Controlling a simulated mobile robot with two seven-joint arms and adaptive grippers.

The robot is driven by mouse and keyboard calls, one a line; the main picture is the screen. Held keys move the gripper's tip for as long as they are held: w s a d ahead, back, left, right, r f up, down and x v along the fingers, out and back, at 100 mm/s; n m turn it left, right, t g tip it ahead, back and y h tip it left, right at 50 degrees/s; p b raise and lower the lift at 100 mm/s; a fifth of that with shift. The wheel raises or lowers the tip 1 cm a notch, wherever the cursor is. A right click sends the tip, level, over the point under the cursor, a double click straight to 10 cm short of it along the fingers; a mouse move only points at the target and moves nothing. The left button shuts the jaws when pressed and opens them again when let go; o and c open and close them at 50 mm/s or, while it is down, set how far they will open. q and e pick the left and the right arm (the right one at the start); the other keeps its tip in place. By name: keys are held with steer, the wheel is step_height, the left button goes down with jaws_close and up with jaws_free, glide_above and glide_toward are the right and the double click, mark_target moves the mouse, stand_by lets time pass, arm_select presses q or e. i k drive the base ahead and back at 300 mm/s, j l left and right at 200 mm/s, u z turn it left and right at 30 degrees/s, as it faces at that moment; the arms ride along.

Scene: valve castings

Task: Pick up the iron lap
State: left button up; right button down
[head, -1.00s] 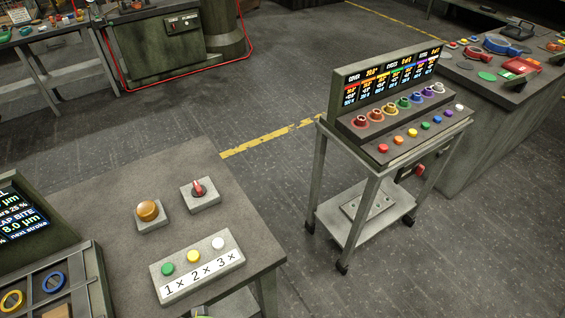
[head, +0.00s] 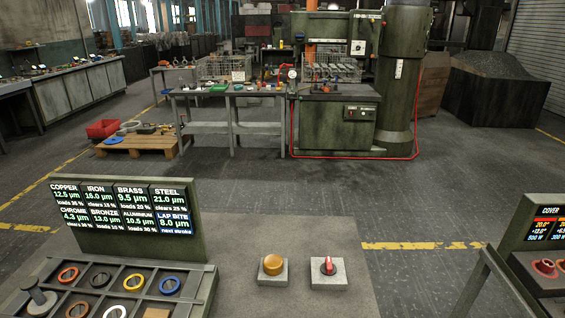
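A dark compartment tray (head: 205,290) sits at the lower left of the bench in the head view. It holds several coloured rings: red (head: 68,275), dark (head: 101,280), yellow (head: 133,284), blue (head: 169,285), brown (head: 77,310) and white (head: 115,312). A grey piece with an upright stem (head: 38,298) is at the tray's left. I cannot tell which of these is the iron lap; none shows a readable label. The lower tray is cut off by the frame. Neither of my grippers is in view.
A display panel (head: 125,245) listing metals, including iron, stands behind the tray. An amber button (head: 273,264) and red rotary switch (head: 328,266) are right of it. A cart with a screen (head: 545,240) stands at the right. Open floor (head: 300,190) separates the bench from machinery.

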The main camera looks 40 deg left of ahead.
mark_target(41, 303)
steer(key=u, duration=2.9)
